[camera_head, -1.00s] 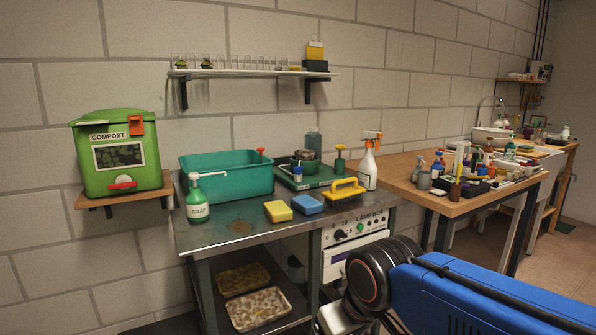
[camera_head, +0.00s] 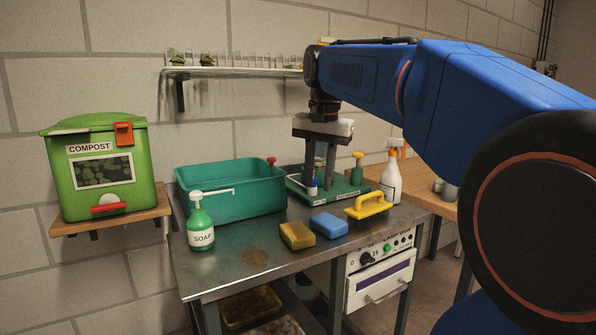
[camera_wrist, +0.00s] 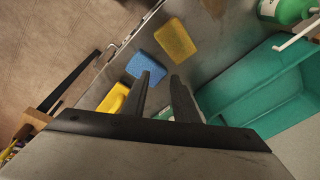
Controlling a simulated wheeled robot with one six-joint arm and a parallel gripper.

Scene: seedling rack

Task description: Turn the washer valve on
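A red knob (camera_head: 271,162) stands at the back right corner of the teal basin (camera_head: 240,206); it looks like a valve, but I cannot tell whether it is the washer valve. Its on or off state is not readable. My gripper (camera_head: 319,184) points down, to the right of the knob, above or in front of the green tray (camera_head: 345,190). In the wrist view my gripper (camera_wrist: 162,75) has its two fingers apart with nothing between them. The basin (camera_wrist: 250,85) lies to the right there, and the knob cannot be seen.
A soap bottle (camera_head: 200,226), yellow sponge (camera_head: 297,235), blue sponge (camera_head: 329,225), yellow-handled float (camera_head: 369,206) and spray bottle (camera_head: 390,184) stand on the metal bench (camera_head: 250,270). A wall shelf (camera_head: 235,72) hangs above. A green compost bin (camera_head: 100,170) is at left.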

